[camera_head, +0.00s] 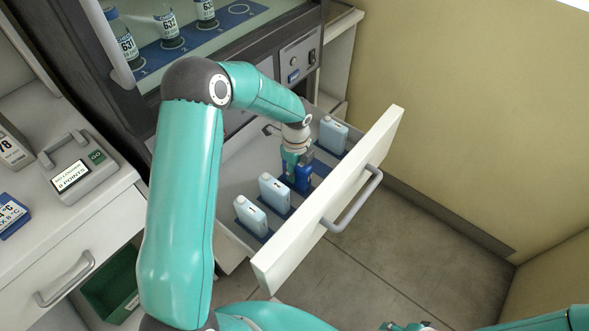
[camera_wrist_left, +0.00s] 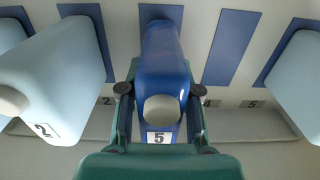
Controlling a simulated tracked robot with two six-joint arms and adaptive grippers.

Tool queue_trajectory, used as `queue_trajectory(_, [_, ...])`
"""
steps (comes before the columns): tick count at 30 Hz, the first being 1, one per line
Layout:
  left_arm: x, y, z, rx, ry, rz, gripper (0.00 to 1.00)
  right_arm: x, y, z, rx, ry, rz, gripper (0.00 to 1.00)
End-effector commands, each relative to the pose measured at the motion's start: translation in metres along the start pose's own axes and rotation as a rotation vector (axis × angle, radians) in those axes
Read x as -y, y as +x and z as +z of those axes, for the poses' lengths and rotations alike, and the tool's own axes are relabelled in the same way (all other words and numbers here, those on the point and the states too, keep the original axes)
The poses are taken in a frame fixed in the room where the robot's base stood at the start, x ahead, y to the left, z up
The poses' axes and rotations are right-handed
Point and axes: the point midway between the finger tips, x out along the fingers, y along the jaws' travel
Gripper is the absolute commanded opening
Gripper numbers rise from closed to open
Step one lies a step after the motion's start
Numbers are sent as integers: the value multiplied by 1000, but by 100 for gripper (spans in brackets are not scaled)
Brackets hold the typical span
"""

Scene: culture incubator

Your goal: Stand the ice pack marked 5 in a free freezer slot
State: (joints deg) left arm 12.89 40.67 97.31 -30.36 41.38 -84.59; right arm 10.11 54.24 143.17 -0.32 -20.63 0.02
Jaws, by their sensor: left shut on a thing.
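The dark blue ice pack marked 5 (camera_head: 302,179) is upright in the open freezer drawer (camera_head: 236,163). It also shows in the left wrist view (camera_wrist_left: 160,70), its 5 label facing the camera. My left gripper (camera_head: 296,162) is shut on it from above, with a finger on each side (camera_wrist_left: 160,95). The pack is over the blue slot strip between those marked 2 and 4; I cannot tell whether its base touches the bottom. The slot strip marked 4 (camera_wrist_left: 232,45) is bare. Part of my right gripper (camera_head: 405,326) shows at the bottom edge, its jaws unclear.
Pale blue packs marked 1 (camera_head: 250,216) and 2 (camera_head: 274,193) stand on the near side of the held pack. Another pale pack (camera_head: 333,134) stands at the far end. The drawer front (camera_head: 330,200) with its handle (camera_head: 352,203) rises close beside them.

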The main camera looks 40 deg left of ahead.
Motion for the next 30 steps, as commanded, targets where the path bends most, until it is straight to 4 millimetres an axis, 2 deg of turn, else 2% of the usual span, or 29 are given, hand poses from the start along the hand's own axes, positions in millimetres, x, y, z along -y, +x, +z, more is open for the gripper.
queue_trajectory(1, [0, 2, 0, 0, 0, 0, 34, -1, 2, 0, 0, 0, 0, 43])
queue_trajectory(5, [0, 1, 0, -1, 0, 0, 56, 0, 1, 0, 0, 0, 0, 43])
queue_trajectory(6, [0, 1, 0, 0, 0, 0, 58, 0, 1, 0, 0, 0, 0, 43])
queue_trajectory(17, [0, -5, 0, 0, -1, 0, 58, 1, -3, 0, 0, 0, 0, 43])
queue_trajectory(20, [0, -15, 0, 0, -1, -1, 58, 1, -3, 0, 0, 0, 0, 43])
queue_trajectory(30, [0, -66, 0, 1, -1, -2, 58, 2, -7, 0, 0, 0, 0, 43])
